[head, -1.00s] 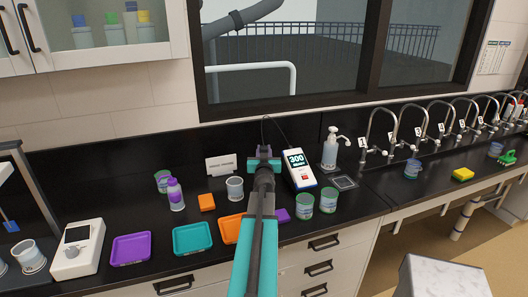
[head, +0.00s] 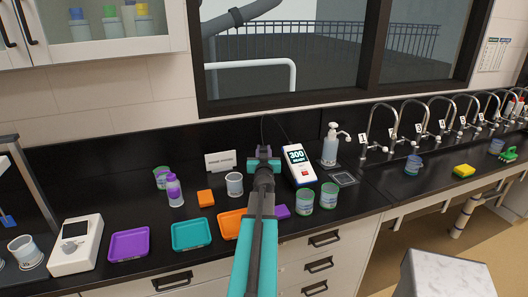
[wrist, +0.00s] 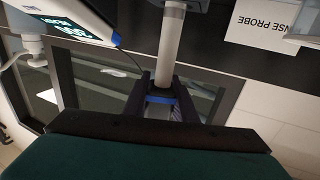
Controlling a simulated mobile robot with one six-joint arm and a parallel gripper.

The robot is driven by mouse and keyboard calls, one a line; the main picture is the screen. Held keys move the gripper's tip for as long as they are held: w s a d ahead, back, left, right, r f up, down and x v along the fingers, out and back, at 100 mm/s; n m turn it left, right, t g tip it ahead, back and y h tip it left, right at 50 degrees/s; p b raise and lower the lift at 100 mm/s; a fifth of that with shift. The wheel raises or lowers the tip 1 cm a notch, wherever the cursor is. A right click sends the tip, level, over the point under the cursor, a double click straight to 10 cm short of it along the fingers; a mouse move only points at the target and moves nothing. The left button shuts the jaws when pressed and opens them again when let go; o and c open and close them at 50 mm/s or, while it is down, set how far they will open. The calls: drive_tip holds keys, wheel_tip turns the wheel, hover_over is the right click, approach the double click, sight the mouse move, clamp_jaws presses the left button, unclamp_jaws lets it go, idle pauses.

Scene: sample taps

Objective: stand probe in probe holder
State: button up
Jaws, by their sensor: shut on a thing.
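My gripper (head: 263,164) is over the back of the counter, left of the meter, shut on the probe. In the wrist view, which is upside down, the dark fingers close around the probe (wrist: 161,99) at a blue band. A pale tube (wrist: 171,40) runs from there to a grey piece at the picture's top edge. I cannot tell whether this tube is the probe's shaft or part of the probe holder. In the head view my gripper and arm hide the holder and most of the probe. A thin cable (head: 264,125) arches above the gripper.
The meter (head: 298,167), reading 300, stands close right of the gripper. The rinse sign (head: 220,162) and a grey-white cup (head: 234,185) are close left. Green cups (head: 304,202), coloured trays (head: 192,235) and a soap bottle (head: 330,150) stand around. Taps line the right.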

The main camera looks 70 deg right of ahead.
drive_tip(key=shift+f+b, duration=1.6)
drive_tip(key=shift+f, duration=0.35)
drive_tip(key=o, duration=1.7)
drive_tip(key=shift+a, duration=0.2)
drive_tip(key=shift+r+p+v, duration=0.15)
drive_tip(key=shift+p+v, duration=0.1)
drive_tip(key=shift+v, duration=0.7)
drive_tip(key=shift+r+p+v, duration=0.2)
drive_tip(key=shift+p+v, duration=0.05)
drive_tip(key=shift+v, duration=0.7)
drive_tip(key=shift+r+p+v, duration=0.15)
drive_tip(key=shift+p+v, duration=0.1)
drive_tip(key=shift+v, duration=0.7)
